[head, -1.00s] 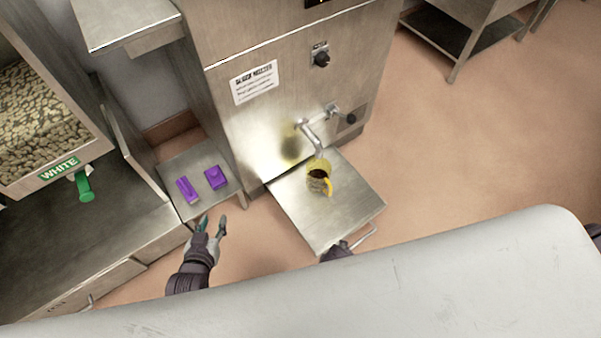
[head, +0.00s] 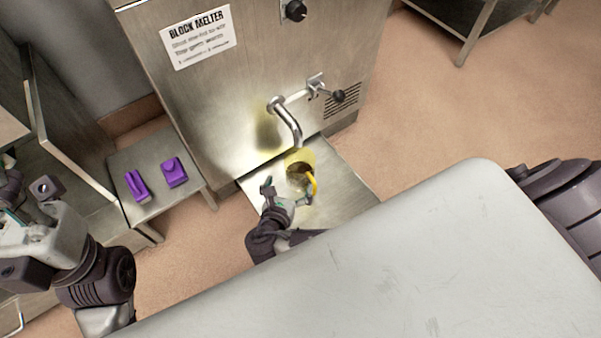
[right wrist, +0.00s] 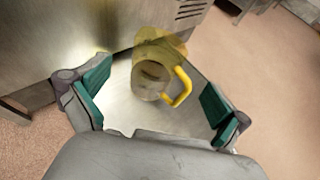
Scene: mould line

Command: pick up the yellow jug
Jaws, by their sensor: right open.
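The yellow jug (head: 299,158), see-through with a solid yellow handle, stands on the metal shelf (head: 345,190) below the melter's spout. My right gripper (head: 287,189) is open at the near side of the jug, one finger close to the handle. In the right wrist view the jug (right wrist: 157,52) lies ahead of and between the two spread green-padded fingers (right wrist: 158,103), with its handle on the right. No finger is seen closed on it there. My left gripper (head: 28,192) is at the left edge, away from the jug; its jaw opening is unclear.
The block melter (head: 240,95) rises behind the jug, and its bent metal spout (head: 287,120) hangs just above it. Two purple pieces (head: 137,185) (head: 174,172) lie on a side shelf (head: 190,190) at left. Open floor (head: 450,120) lies to the right.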

